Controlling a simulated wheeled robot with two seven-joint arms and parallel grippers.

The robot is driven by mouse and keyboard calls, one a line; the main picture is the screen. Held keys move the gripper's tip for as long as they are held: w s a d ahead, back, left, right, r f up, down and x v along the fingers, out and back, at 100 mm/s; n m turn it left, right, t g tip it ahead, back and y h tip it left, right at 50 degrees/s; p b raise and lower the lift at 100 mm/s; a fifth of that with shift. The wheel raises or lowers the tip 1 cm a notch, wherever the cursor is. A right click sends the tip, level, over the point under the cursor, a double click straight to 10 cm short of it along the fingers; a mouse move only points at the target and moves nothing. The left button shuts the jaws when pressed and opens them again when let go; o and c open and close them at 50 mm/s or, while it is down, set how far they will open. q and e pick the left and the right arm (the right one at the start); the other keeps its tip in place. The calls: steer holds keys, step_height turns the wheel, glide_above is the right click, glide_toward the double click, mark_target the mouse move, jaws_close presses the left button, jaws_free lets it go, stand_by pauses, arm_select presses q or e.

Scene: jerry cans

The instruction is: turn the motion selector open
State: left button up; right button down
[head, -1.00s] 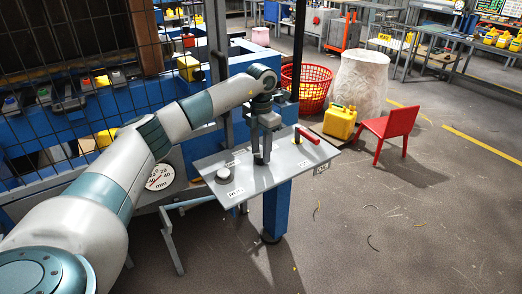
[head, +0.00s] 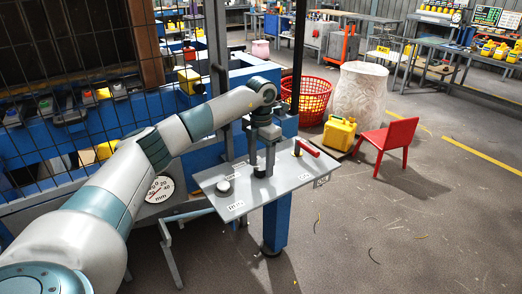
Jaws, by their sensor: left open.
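A grey tilted control panel (head: 240,205) stands on a blue post. It carries a round pale knob (head: 223,187) at its left and a red lever (head: 308,148) at its far right corner. I cannot read which control is the motion selector; the small labels are too blurred. My left gripper (head: 262,168) points down over the middle of the panel, open, with its fingers around or just in front of a small dark part. The fingers hide much of that part, and I cannot tell whether they touch it. My right gripper is out of view.
A wire mesh fence (head: 75,60) and blue machine frame stand behind and left of the panel. A dark upright post (head: 298,55) rises behind it. A red basket (head: 312,98), yellow jerry can (head: 340,133) and red chair (head: 388,143) stand beyond. Floor at right is open.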

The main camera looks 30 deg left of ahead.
arm_select(q)
step_height(320, 180, up, 10)
steer(key=f+b, duration=0.1)
steer(key=b, duration=0.1)
step_height(320, 180, up, 7)
glide_above(261, 166)
steer(key=shift+r, duration=0.7)
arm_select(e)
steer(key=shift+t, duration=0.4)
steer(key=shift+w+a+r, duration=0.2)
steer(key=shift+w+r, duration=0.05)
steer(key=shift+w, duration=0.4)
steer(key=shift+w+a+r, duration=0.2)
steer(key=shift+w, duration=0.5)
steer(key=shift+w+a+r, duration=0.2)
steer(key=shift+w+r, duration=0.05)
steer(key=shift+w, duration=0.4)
